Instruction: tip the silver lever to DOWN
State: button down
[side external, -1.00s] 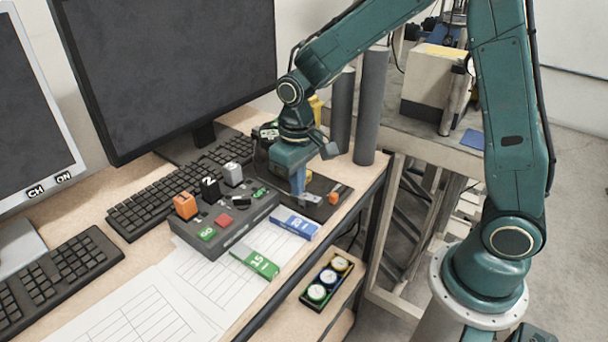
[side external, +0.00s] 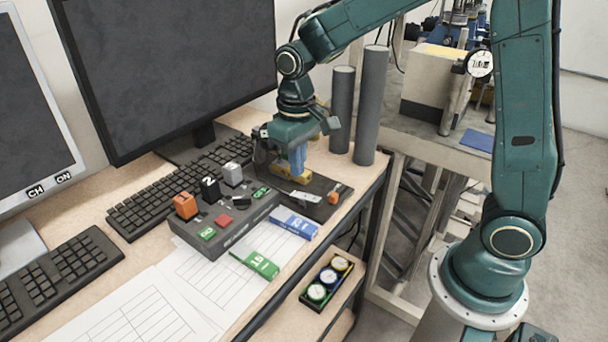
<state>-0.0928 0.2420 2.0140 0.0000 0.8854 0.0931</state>
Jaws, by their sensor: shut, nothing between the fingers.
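The silver lever (side external: 306,197) is on a black base plate (side external: 325,208) near the right edge of the desk. My gripper (side external: 298,172) is shut and empty, pointing down just behind the silver lever. Its blue fingers are by a yellow part (side external: 285,170) on the plate. I cannot tell whether they touch it. The fingers look apart from the silver lever. An orange piece (side external: 335,192) is at the right end of the plate.
A control box (side external: 228,235) with orange, black and white knobs stands left of the plate. Blue (side external: 294,223) and green (side external: 255,264) labelled blocks lie in front. Two grey cylinders (side external: 371,105) stand close behind on the right. A monitor (side external: 170,70) and keyboard are at the left.

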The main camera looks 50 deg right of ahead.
jog(key=shift+r, duration=1.15)
jog(key=s+d+r+t, duration=0.1)
jog(key=s+r, duration=0.3)
jog(key=s, duration=0.6)
jog(key=s+d+r+t, duration=0.2)
jog(key=s+r+t, duration=0.2)
jog(key=s, duration=0.5)
jog(key=shift+s+d+r+t, duration=0.25)
jog(key=shift+s+r+t, duration=0.05)
jog(key=shift+s+r, duration=0.1)
